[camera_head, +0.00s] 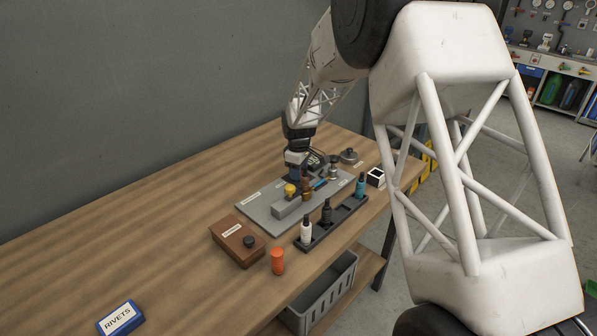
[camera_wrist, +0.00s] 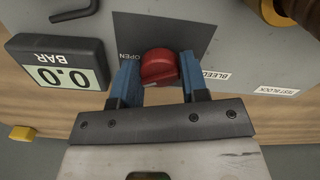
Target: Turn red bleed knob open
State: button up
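The red bleed knob (camera_wrist: 158,66) shows in the wrist view as a round knob on a grey panel with a dark patch behind it. The label "OPEN" is to its left and the label "BLEED" (camera_wrist: 214,75) to its right. My gripper (camera_wrist: 158,76) has its two blue fingers on either side of the knob, at or very close to its sides. I cannot tell for sure whether both fingers press on it. In the head view my gripper (camera_head: 296,172) is down at the grey plate, and the knob is hidden behind the arm and fittings.
Beside the grey plate (camera_head: 262,212) stand a bottle rack (camera_head: 340,216), a brown box (camera_head: 232,240), an orange cylinder (camera_head: 277,262) and a RIVETS box (camera_head: 120,318).

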jog(key=c, duration=0.4)
jog(key=shift+m, duration=2.3)
jog(key=o, duration=0.9)
